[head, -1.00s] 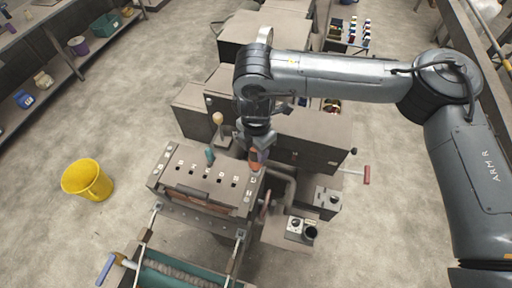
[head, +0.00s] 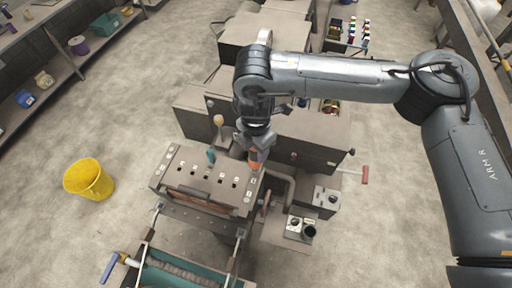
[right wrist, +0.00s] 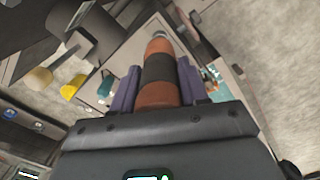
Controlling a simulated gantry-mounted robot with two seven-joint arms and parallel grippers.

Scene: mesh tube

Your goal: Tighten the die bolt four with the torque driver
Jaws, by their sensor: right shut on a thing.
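The torque driver (head: 256,157), with an orange and black handle, is in my right gripper (head: 259,140) at the right end of the die block (head: 206,196). In the right wrist view my gripper's purple fingers (right wrist: 158,90) are shut on the driver handle (right wrist: 158,72), which points away from the camera. The die block's top has a row of dark square bolt recesses with small labels. The driver and gripper hide the rightmost part of that row, so I cannot tell whether the tip is seated in a bolt. My left gripper is out of view.
A teal handle (head: 211,155) stands at the back of the block, near a lever with a wooden knob (head: 218,120). Dark machine housings stand behind. Control boxes (head: 300,227) are at the right. A yellow bucket (head: 90,180) stands on open floor at the left.

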